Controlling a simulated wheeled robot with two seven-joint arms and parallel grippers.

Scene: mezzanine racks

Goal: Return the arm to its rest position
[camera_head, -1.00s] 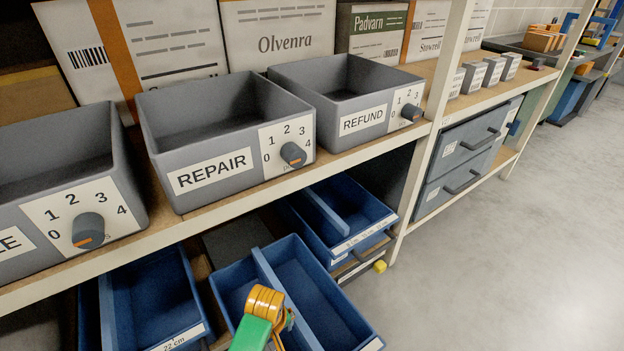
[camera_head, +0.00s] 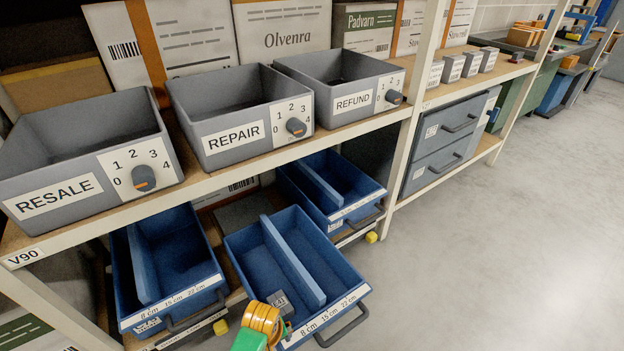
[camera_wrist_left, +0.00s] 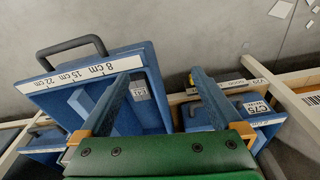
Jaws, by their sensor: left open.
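A green and orange part of my arm (camera_head: 260,326) shows at the bottom middle of the head view, in front of the middle blue bin (camera_head: 316,260). In the left wrist view my left gripper (camera_wrist_left: 166,77) is open, with its two blue fingers spread and nothing between them. Below it in that view are the middle blue bin (camera_wrist_left: 92,70) with its handle and a small grey labelled box (camera_wrist_left: 140,91) in it. The box also shows in the head view (camera_head: 281,302). My right gripper is in neither view.
Grey RESALE (camera_head: 60,195), REPAIR (camera_head: 233,139) and REFUND (camera_head: 353,103) bins with dials line the upper shelf. Blue bins (camera_head: 170,318) (camera_head: 350,215) flank the middle one below. A rack post (camera_head: 405,140) stands right. Open floor (camera_head: 500,230) lies at right.

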